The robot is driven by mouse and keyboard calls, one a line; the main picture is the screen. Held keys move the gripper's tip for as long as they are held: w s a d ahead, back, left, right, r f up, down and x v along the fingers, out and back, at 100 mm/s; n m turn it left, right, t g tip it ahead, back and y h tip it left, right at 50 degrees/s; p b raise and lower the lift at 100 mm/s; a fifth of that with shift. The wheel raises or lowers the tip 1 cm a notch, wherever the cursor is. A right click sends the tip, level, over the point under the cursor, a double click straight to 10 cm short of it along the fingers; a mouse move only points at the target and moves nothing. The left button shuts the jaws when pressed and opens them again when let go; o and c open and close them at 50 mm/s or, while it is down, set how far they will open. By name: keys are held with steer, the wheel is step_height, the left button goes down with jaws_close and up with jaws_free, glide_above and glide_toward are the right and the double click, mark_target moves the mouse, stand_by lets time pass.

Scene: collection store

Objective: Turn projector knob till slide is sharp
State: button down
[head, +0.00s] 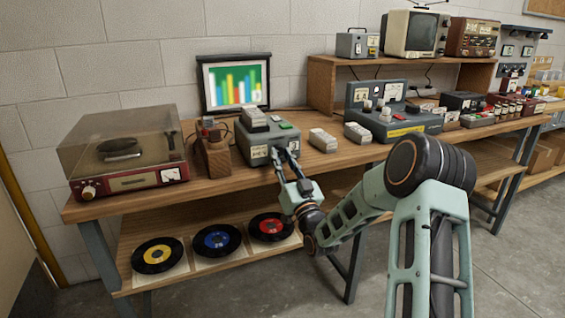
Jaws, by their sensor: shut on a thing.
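The slide projector (259,140) is a grey box on the wooden bench, with a lighter block on top and a green patch beside it. Behind it, a dark-framed screen (234,83) shows a slide of coloured bars, which look soft at the edges. My gripper (283,157) reaches the projector's front face from below right and is shut there. The knob is hidden between the fingers, so its shape and setting cannot be seen.
A record player (125,153) with a clear lid stands at the left. A wooden block with small parts (214,155) is left of the projector. A light box (323,140) and a grey meter console (393,120) stand at the right. Records (216,240) lie on the lower shelf.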

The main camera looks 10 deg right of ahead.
steer(key=c, duration=1.6)
jaws_free()
steer(key=shift+s, duration=0.1)
steer(key=v, duration=1.2)
steer(key=shift+d, duration=0.1)
